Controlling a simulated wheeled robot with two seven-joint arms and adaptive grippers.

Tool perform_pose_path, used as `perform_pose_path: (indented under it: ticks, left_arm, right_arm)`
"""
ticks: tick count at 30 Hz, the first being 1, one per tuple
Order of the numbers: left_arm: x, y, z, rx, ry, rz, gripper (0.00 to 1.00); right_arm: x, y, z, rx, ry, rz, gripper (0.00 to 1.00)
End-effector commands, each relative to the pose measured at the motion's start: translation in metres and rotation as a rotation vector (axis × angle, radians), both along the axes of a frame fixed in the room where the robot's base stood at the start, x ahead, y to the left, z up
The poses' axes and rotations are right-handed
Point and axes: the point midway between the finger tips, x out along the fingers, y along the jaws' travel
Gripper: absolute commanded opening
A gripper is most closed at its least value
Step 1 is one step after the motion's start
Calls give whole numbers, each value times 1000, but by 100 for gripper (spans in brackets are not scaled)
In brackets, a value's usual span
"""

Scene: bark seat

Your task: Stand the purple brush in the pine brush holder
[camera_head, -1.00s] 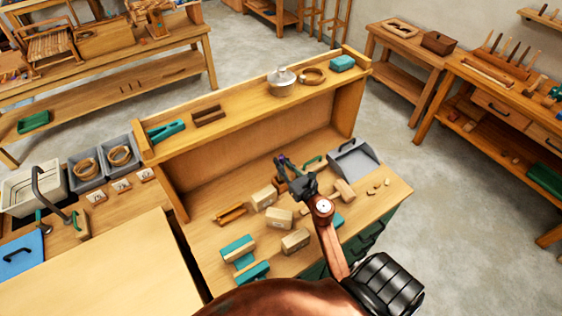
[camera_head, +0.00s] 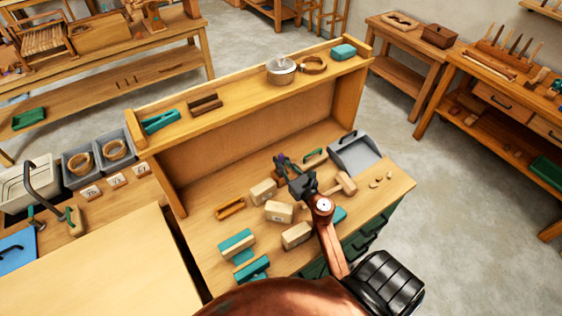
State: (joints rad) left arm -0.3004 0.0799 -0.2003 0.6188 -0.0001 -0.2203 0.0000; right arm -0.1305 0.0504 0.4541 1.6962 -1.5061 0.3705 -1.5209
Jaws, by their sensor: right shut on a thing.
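My right gripper (camera_head: 287,168) is over the middle of the workbench, with its arm coming up from the bottom of the view. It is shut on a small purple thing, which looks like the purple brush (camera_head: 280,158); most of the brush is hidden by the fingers. Several pale wooden blocks stand just left of and in front of the gripper, the closest being a block (camera_head: 263,192). I cannot pick out the pine brush holder for certain; the gripper may hide part of it. My left gripper is not in view.
A grey dustpan (camera_head: 357,154) and a wooden mallet (camera_head: 342,184) lie right of the gripper. A raised shelf (camera_head: 235,100) runs along the bench's back. The bench's front right corner is mostly clear.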

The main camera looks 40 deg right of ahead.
Motion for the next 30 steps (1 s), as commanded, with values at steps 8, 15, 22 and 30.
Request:
perform_pose_path:
  ticks: [8, 15, 22, 30]
  left_arm:
    - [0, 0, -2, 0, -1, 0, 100]
    - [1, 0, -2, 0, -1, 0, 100]
    - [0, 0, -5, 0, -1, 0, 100]
    - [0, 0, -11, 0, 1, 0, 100]
  right_arm:
    - [-1, 0, 0, 0, 0, 1, 0]
    - [-1, 0, 0, 0, 0, 0, 0]
    - [-1, 0, -3, 0, 0, 0, 0]
    - [-1, 0, -8, 1, 0, 0, 0]
